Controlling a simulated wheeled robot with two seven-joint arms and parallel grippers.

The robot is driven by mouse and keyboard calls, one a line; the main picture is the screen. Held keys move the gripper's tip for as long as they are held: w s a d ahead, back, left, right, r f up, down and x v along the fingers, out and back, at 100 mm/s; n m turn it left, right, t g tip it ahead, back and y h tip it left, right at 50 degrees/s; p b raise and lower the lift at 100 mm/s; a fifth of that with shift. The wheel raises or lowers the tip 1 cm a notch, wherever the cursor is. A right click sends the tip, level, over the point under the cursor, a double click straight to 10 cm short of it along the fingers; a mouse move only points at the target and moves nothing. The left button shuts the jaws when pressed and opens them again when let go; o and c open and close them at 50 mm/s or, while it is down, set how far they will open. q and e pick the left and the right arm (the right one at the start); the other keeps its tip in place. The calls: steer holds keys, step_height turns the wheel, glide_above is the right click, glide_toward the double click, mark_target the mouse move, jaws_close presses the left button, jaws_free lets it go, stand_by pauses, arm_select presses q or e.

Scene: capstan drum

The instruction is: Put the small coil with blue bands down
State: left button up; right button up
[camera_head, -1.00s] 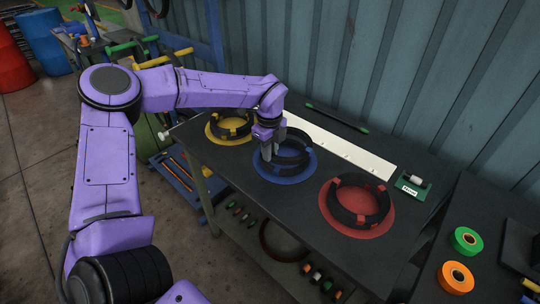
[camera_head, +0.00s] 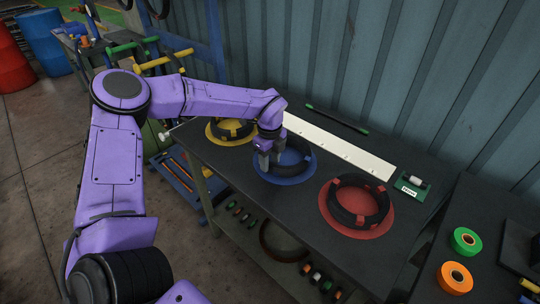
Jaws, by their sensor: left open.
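The small dark coil (camera_head: 305,160) lies flat on the round blue mat (camera_head: 290,182) on the dark table. Its blue bands are hard to make out at this size. My left gripper (camera_head: 268,166) is open at the coil's left side, with its fingers pointing down close to the ring. I cannot tell whether they touch it. The gripper hides the coil's left part. My right gripper does not show.
A coil with red bands (camera_head: 337,203) lies on a red mat (camera_head: 380,222) to the right. A coil with yellow bands (camera_head: 243,130) lies on a yellow mat (camera_head: 214,136) behind left. A white strip (camera_head: 340,148) and a green holder (camera_head: 412,188) lie toward the wall.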

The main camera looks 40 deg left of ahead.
arm_select(q)
steer(key=shift+w+r, duration=0.1)
steer(key=shift+r, duration=0.45)
step_height(320, 180, up, 11)
steer(key=b, duration=0.2)
